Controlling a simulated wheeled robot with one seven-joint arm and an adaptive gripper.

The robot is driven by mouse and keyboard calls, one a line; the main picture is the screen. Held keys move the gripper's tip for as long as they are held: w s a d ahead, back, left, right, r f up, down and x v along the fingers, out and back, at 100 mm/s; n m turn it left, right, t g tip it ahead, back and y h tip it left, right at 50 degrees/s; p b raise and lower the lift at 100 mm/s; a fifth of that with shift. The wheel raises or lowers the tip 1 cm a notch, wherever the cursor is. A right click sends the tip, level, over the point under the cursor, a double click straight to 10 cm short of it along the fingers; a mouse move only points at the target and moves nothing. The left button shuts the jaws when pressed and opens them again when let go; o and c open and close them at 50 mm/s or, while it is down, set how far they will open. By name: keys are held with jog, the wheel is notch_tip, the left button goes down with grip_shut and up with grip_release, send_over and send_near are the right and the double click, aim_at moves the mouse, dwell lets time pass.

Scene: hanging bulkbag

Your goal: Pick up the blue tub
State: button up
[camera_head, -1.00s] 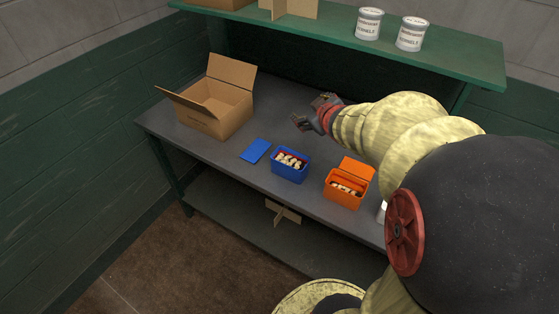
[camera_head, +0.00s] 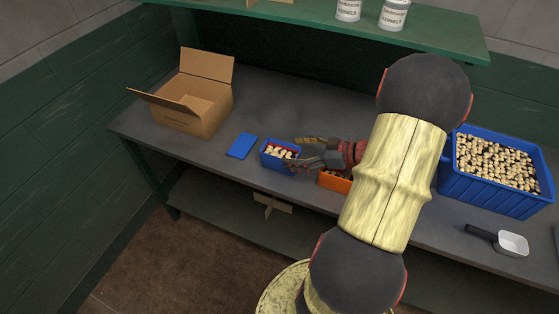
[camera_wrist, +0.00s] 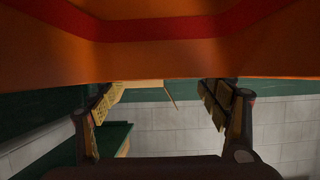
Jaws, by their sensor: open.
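The small blue tub (camera_head: 267,157) stands on the grey workbench in the head view, holding pale pieces and something red. Its blue lid (camera_head: 242,145) lies flat just left of it. My gripper (camera_head: 298,154) is open and points left, its fingers at the tub's right side. One finger overlaps the tub's right edge in the picture; I cannot tell whether they touch. In the wrist view my two fingers (camera_wrist: 158,115) are spread apart with no tub visible between them.
An orange tub (camera_head: 334,182) is partly hidden under my arm, close right of the blue tub. A large blue bin (camera_head: 480,194) of pale pieces and a scoop (camera_head: 511,243) are at right. An open cardboard box (camera_head: 186,121) stands at left. A green shelf (camera_head: 300,18) overhangs the back.

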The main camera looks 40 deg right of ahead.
aim_at(281, 151)
jog(key=b+x, duration=0.2)
jog(key=x, duration=0.2)
jog(key=shift+w+a, duration=0.2)
jog(key=shift+a, duration=0.05)
jog(key=shift+w+a+b, duration=0.1)
jog(key=shift+w+b, duration=0.25)
jog(key=shift+w, duration=0.15)
jog(key=c, duration=0.3)
jog(key=c, duration=1.1)
jog(key=shift+c, duration=0.4)
